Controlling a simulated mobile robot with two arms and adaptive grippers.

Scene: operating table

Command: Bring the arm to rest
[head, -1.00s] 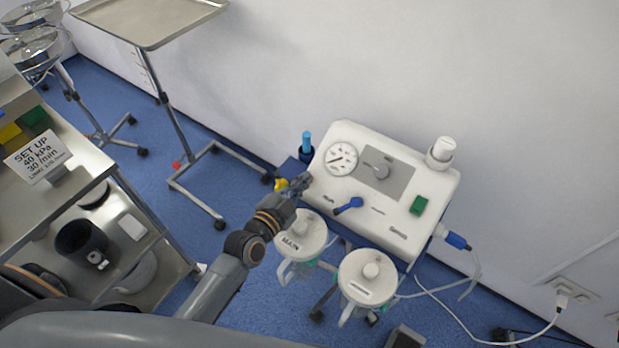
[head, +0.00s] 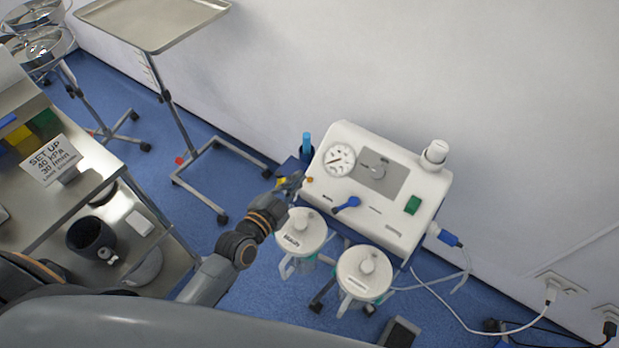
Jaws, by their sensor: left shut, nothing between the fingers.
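My left arm comes in from the lower left. Its gripper (head: 294,182) is shut and empty, beside the left edge of the white suction machine (head: 400,222). I cannot tell whether it touches the machine. My right gripper is not in view.
A steel trolley (head: 95,183) with a SET UP card (head: 50,160) stands at the left. A tray stand (head: 150,22) is at the upper left.

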